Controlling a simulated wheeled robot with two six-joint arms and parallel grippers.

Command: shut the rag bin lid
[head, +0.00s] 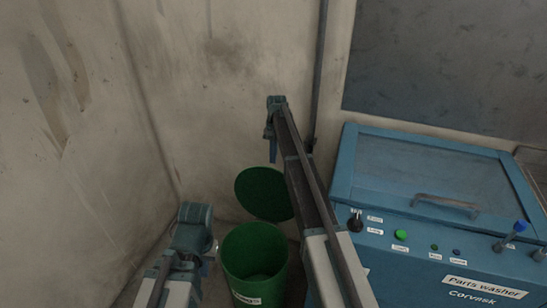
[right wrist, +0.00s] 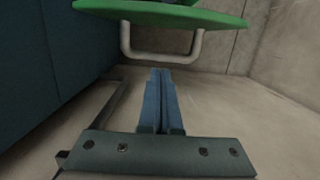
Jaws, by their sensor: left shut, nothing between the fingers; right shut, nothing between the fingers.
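The green rag bin (head: 233,266) stands on the floor at the bottom middle of the head view, its mouth uncovered. Its round green lid (head: 262,191) stands open, tilted up behind the mouth. In the right wrist view the lid's edge (right wrist: 165,14) crosses the top, with a grey U-shaped handle (right wrist: 162,57) below it. My right gripper (right wrist: 160,73) is shut and empty, its tips just below the handle; I cannot tell whether they touch. My left gripper (head: 211,248) is shut beside the bin, mostly hidden.
A blue parts washer (head: 345,190) with knobs, buttons and a handle stands close to the right of the bin. Stained walls (head: 215,60) close in behind and on the left. A thin dark pipe (head: 319,60) runs down the back wall.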

